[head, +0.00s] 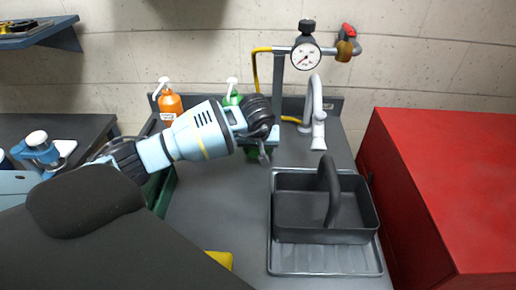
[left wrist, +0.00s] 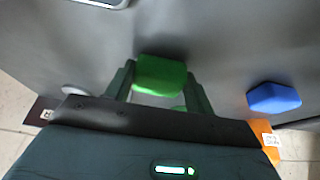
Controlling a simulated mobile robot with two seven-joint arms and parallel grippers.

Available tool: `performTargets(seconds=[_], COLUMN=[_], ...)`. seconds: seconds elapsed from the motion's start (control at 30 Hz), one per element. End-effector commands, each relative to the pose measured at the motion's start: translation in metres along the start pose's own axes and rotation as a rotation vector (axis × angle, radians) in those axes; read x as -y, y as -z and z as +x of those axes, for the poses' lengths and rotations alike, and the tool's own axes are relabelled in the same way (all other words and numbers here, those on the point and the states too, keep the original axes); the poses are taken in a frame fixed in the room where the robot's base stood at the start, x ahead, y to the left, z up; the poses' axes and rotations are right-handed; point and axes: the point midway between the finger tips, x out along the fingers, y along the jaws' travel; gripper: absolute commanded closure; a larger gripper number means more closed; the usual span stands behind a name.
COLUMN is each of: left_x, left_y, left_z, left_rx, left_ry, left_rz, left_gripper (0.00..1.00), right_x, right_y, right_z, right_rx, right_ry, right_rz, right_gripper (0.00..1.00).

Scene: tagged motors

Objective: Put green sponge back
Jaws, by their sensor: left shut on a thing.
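The green sponge (left wrist: 160,75) sits between the two fingers of my left gripper (left wrist: 160,84) in the left wrist view. The gripper is shut on it. In the head view my left gripper (head: 263,153) is over the back of the grey counter, in front of the pressure gauge stand. Only a small dark green patch of the sponge (head: 252,152) shows there, mostly hidden by the gripper. I cannot tell whether the sponge touches the counter. My right gripper is not in view.
A dark caddy (head: 325,208) with a handle stands in a grey tray (head: 325,262). A grey tap (head: 317,115), an orange bottle (head: 170,103) and a green bottle (head: 232,97) stand at the back. A blue block (left wrist: 273,97) lies beside my gripper. A yellow thing (head: 220,258) shows in front.

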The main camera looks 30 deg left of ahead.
Motion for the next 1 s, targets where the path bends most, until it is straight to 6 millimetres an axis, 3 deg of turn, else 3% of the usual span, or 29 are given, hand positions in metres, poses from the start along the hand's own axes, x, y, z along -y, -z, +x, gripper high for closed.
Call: performTargets(seconds=[0.3,0.33,0.47,0.77,1.0], left_x=[0.000,0.000,0.000,0.000,-0.001], left_y=[-0.002,-0.002,-0.002,-0.001,0.001], left_z=[0.004,0.004,0.003,0.002,-0.024], left_rx=[0.002,0.001,0.001,0.001,-0.004], left_ry=[0.001,0.001,0.001,0.000,-0.002], left_rz=[0.002,0.002,0.001,0.001,0.001], left_gripper=[0.75,0.43,0.26,0.25,0.25], right_x=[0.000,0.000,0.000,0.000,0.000], right_y=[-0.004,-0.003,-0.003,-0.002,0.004], right_z=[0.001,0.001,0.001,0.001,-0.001], right_rx=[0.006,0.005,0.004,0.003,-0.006], right_ry=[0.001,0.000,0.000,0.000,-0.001], right_rz=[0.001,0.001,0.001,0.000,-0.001], right_gripper=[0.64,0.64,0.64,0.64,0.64])
